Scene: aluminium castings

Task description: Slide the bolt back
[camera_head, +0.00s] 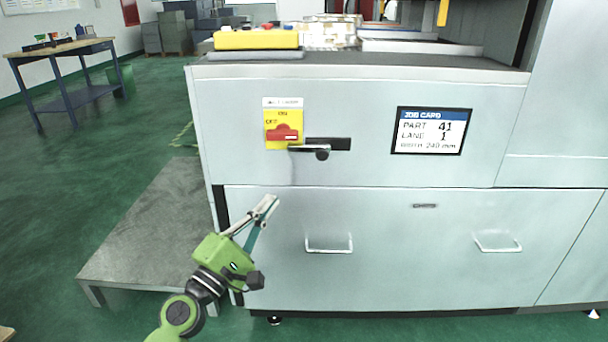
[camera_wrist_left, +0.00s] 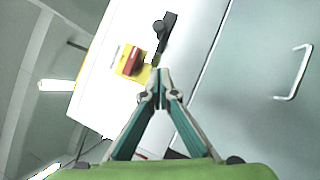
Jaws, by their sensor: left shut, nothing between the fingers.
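The bolt (camera_head: 322,153) is a dark bar with a round knob, mounted on the pale cabinet front (camera_head: 350,100) beside a yellow plate with a red switch (camera_head: 283,133). The bolt also shows in the left wrist view (camera_wrist_left: 161,30), beyond my fingertips. My left gripper (camera_head: 270,203) is shut and empty. It is in front of the cabinet, below and left of the bolt, apart from it. In the left wrist view its fingertips (camera_wrist_left: 160,72) meet at the middle. My right gripper is not in view.
A job card screen (camera_head: 432,131) is right of the bolt. Below are two drawer handles (camera_head: 329,244) (camera_head: 497,243). A low grey platform (camera_head: 150,215) stands left of the cabinet.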

